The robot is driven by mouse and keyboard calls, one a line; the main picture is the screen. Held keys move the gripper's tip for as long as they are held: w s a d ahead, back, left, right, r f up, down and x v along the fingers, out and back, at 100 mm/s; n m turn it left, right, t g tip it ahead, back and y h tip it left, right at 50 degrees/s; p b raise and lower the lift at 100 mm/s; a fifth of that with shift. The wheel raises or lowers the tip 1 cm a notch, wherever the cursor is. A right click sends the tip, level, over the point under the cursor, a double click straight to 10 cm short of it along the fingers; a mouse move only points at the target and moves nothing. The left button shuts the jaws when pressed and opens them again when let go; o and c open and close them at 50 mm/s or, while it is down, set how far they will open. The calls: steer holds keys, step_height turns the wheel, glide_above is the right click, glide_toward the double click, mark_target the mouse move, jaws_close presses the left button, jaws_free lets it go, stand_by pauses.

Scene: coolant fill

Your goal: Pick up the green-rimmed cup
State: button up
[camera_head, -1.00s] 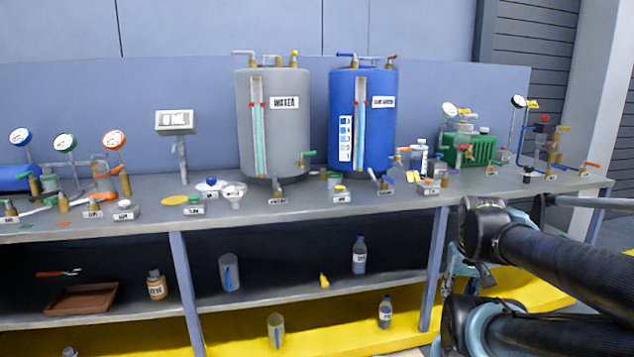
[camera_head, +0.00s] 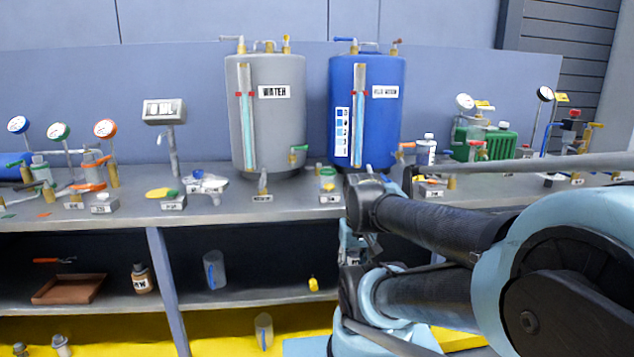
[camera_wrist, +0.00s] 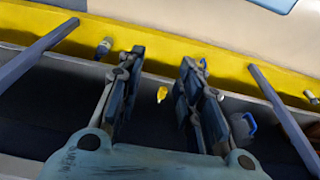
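A small clear cup with a green rim (camera_head: 327,180) stands on the bench top, in front of the gap between the grey and blue tanks. A small label block sits just in front of it and hides its lower part. The cup is not seen in the wrist view. My gripper (camera_wrist: 155,92) shows in the wrist view with two dark fingers apart and nothing between them. It faces the lower shelves, below the bench top and away from the cup. In the head view my arm reaches in from the right, below and right of the cup.
The grey water tank (camera_head: 268,115) and blue tank (camera_head: 367,112) stand behind the cup. Valves and gauges line both sides. A shelf below holds a brown tray (camera_head: 69,289), a bottle (camera_head: 142,279), a clear jug (camera_head: 214,270) and a yellow item (camera_head: 313,284).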

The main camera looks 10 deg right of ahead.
steer(key=shift+o, duration=1)
steer(key=o, duration=0.8)
steer(key=shift+s+a+r, duration=0.1)
steer(key=shift+a+r, duration=0.05)
steer(key=shift+r, duration=0.65)
step_height(320, 180, up, 23)
steer(key=n+t+y, duration=0.2)
steer(key=n+y, duration=0.2)
steer(key=n, duration=0.5)
glide_above(328, 178)
steer(key=s+d, duration=0.3)
steer(key=d, duration=0.3)
steer(key=x, duration=1.6)
steer(key=shift+w+a+f, duration=0.1)
steer(key=shift+w+a, duration=0.05)
steer(key=shift+w, duration=0.1)
